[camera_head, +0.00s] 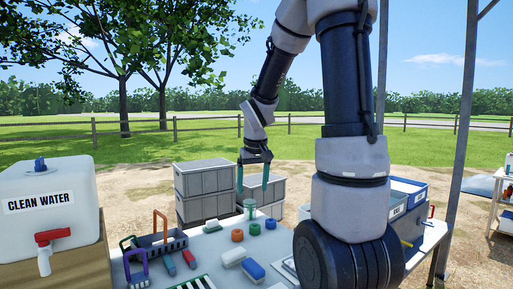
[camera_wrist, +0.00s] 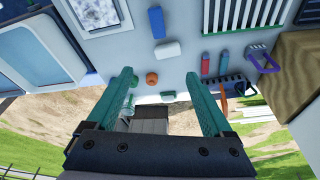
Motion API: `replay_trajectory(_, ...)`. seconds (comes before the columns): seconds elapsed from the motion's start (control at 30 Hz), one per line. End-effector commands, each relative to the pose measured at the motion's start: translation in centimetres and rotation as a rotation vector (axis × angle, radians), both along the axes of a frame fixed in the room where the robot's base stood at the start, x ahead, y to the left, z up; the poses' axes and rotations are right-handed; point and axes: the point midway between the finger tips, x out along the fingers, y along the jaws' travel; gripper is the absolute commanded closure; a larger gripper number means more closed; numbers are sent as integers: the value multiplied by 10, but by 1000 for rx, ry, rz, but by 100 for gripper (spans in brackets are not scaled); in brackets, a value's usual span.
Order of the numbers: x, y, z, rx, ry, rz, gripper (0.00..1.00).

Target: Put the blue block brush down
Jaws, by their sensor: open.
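The blue block brush (camera_head: 254,271) lies on the table near its front edge, blue side up with a pale underside showing. In the wrist view the blue block (camera_wrist: 156,22) lies flat at the top, clear of my fingers. My gripper (camera_head: 253,186) is open above the far side of the table, with nothing held between its teal fingers. It also shows open in the wrist view (camera_wrist: 154,78). The brush and my gripper are well apart.
A white block (camera_head: 233,256) lies beside the brush. Orange (camera_head: 237,235), teal and blue round pieces and a clear jar (camera_head: 250,208) stand farther back. A rack (camera_head: 160,243) with handled tools is left. Grey crates (camera_head: 202,188) stand behind; blue bins (camera_head: 408,190) are right.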

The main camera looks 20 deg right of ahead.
Motion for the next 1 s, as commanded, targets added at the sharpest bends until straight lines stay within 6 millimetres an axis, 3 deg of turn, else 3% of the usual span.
replay_trajectory(0.03, -13, 5, 24, 12, -44, -24, 15)
replay_trajectory(0.2, -62, 23, 83, 91, -157, -114, 15)
replay_trajectory(0.4, -121, 44, 128, 219, -273, -185, 15)
replay_trajectory(0.63, -160, 57, 148, 318, -337, -216, 15)
replay_trajectory(1.0, -164, 58, 149, 331, -342, -220, 15)
